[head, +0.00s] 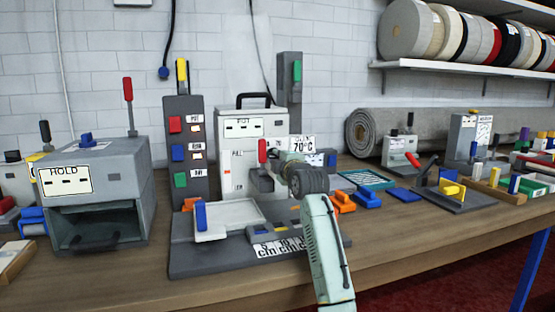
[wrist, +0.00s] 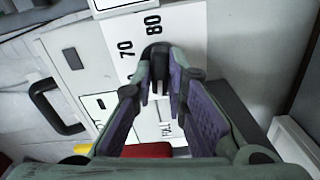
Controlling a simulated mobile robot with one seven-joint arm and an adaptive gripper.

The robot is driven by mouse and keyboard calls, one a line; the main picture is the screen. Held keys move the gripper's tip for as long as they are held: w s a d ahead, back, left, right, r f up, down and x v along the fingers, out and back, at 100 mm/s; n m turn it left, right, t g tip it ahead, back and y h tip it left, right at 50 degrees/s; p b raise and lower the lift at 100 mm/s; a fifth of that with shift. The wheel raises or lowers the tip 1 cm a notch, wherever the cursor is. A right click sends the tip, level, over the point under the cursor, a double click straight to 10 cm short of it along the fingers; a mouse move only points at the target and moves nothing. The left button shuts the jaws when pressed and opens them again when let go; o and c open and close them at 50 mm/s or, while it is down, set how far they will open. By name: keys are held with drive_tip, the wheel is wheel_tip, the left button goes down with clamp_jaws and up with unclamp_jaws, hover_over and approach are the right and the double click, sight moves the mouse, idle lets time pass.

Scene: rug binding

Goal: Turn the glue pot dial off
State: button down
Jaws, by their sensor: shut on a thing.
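The glue pot (head: 236,160) is the white box with a black carry handle and a POT label, standing at the back of the bench. In the wrist view its pale dial plate (wrist: 188,30) carries the marks 70 and 80. The dark dial knob (wrist: 155,50) sits between my fingertips, below these marks. My gripper (wrist: 160,78) is shut on the knob, with a purple-padded finger on each side. In the head view my gripper (head: 280,163) reaches the pot's right front, and my wrist hides the dial there. Which mark the knob points to cannot be told.
A red lever (head: 262,150) stands just left of my gripper. A card reading 70°C (head: 303,147) is behind it. A grey base with a white tray (head: 230,213) lies in front. The grey HOLD box (head: 97,190) stands left, and orange and blue pieces lie right.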

drive_tip(key=shift+n, duration=1)
drive_tip(key=c, duration=1.6)
unclamp_jaws()
drive_tip(key=v, duration=1.2)
